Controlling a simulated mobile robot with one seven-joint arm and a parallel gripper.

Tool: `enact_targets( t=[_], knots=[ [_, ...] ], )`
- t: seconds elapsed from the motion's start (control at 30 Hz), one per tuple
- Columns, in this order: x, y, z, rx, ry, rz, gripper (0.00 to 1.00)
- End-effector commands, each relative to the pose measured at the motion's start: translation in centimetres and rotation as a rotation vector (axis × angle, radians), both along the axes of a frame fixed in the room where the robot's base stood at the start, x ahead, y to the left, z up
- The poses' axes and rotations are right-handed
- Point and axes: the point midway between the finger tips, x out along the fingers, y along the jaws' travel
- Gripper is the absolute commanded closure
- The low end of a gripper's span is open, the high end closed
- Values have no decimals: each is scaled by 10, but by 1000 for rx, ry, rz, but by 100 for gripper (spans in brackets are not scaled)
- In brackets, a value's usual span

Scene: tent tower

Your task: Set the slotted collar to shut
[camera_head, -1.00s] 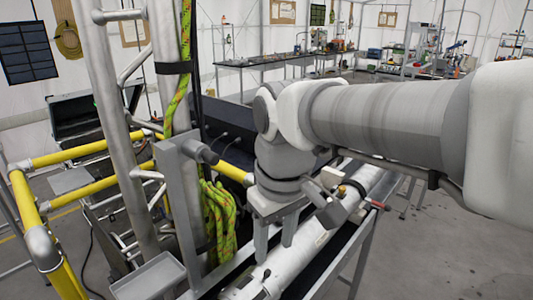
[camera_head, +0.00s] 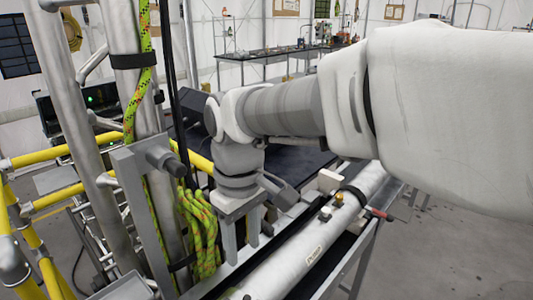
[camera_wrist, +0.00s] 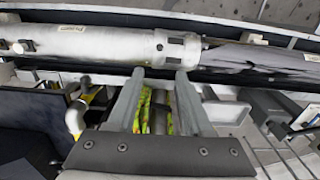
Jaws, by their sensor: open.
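The slotted collar (camera_wrist: 177,48) is a pale metal ring with dark slots, around a white tube (camera_wrist: 90,42) in the wrist view. A small dark knob sits at the collar's left side. I cannot tell from its slots how it is set. My gripper (camera_wrist: 160,73) is open and empty, its fingertips just below the collar in the picture; I cannot tell whether they touch it. In the head view, my gripper (camera_head: 241,250) points down to the left of the white tube (camera_head: 290,264). I cannot pick out the collar there.
A green-yellow rope coil (camera_head: 200,232) hangs left of my gripper, beside a grey upright frame (camera_head: 140,205). Metal poles and yellow rails (camera_head: 50,155) stand farther left. A black-topped bench (camera_head: 290,52) stands at the back. Open floor (camera_head: 445,250) lies at the right.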

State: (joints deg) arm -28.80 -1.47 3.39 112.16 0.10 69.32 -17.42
Motion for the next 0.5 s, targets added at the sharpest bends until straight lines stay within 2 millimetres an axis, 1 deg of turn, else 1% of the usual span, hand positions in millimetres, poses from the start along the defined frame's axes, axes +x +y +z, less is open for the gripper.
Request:
enact_targets(
  t=[0.03,0.1,0.4,0.5],
  knots=[
    [-1,-1,-13,-3,4,0,49],
    [-1,-1,-29,-3,5,0,49],
    [-1,-1,-94,-3,4,0,49],
    [-1,-1,-114,-3,4,0,49]
  ],
)
